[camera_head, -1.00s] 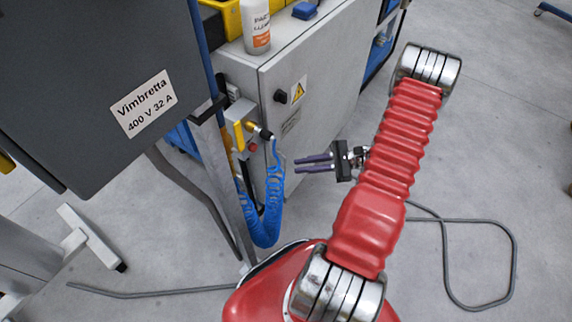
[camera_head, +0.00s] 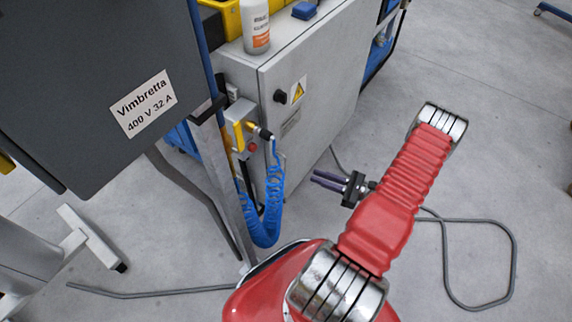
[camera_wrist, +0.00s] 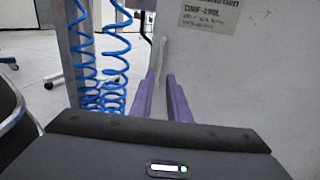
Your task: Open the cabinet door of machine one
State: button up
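A light grey cabinet (camera_head: 325,75) stands in the upper middle of the head view. Its front door (camera_head: 312,112) carries a black knob (camera_head: 280,96), a yellow warning triangle and a label; it looks shut. The cabinet's pale face (camera_wrist: 245,75) with a printed label (camera_wrist: 208,10) fills the right of the wrist view. In the wrist view the fingers (camera_wrist: 162,80) are apart. A pale vertical strip (camera_wrist: 162,55) shows between and beyond their tips; I cannot tell whether it is a handle.
A dark grey box (camera_head: 95,75) labelled "Vimbretta 400 V 32 A" stands at the left. A coiled blue hose (camera_head: 268,215) hangs from a metal post left of the door. A white bottle (camera_head: 256,28) stands on the cabinet. A grey cable (camera_head: 513,250) lies on the floor at right.

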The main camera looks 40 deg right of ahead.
aim_at(285, 173)
jog(key=x, duration=1.3)
jog(key=shift+w+a, duration=0.25)
grip_shut()
jog(key=shift+w+d, duration=0.1)
jog(key=shift+d, duration=0.05)
dwell(1.1)
